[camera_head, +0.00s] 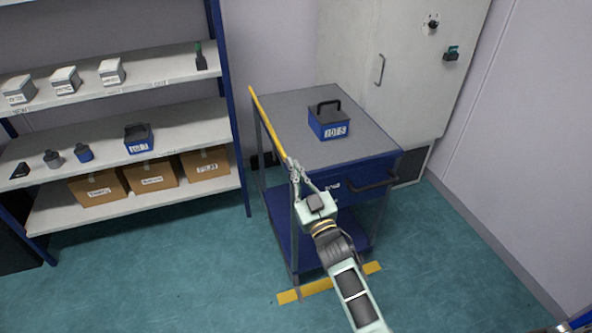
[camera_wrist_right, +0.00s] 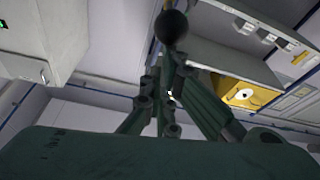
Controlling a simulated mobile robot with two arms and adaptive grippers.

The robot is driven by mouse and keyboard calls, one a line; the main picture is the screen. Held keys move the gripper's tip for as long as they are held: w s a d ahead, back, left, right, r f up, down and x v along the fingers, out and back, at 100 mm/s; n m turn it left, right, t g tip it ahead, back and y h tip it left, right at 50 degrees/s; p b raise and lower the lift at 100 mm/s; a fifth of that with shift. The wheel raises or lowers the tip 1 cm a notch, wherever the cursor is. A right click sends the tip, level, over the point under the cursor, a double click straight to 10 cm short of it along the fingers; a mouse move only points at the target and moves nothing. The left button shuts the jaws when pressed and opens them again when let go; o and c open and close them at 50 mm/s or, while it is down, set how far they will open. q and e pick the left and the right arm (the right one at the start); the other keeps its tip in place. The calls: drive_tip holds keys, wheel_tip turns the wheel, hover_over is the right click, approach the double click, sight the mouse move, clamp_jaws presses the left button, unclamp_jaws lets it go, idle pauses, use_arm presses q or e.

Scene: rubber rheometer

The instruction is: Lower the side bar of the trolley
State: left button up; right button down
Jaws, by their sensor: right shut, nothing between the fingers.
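The trolley (camera_head: 285,117) is blue with a grey top and stands in the middle of the head view. Its yellow side bar (camera_head: 268,121) runs along the left edge of the top. The bar's near end meets my right gripper (camera_head: 294,170), which is shut with nothing between its fingers. The fingertips overlap that end in the picture; I cannot tell whether they touch it. In the right wrist view the gripper fingers (camera_wrist_right: 168,95) point up toward a dark round knob (camera_wrist_right: 171,26). My left gripper is not in view.
A blue box (camera_head: 329,127) with a black handle stands on the trolley top. A dark handle (camera_head: 375,184) sticks out from the trolley's front. A shelf rack (camera_head: 185,120) with boxes stands left, a grey cabinet (camera_head: 405,75) behind. Yellow floor tape (camera_head: 290,296) lies at the trolley's foot.

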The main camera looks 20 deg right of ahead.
wheel_tip(320, 180, down, 8)
drive_tip(key=b, duration=0.6)
drive_tip(key=shift+f, duration=0.2)
wheel_tip(320, 180, up, 5)
drive_tip(key=p, duration=0.3)
drive_tip(key=a+b+v, duration=0.1)
drive_tip(key=v, duration=0.9)
drive_tip(key=shift+f+b, duration=0.35)
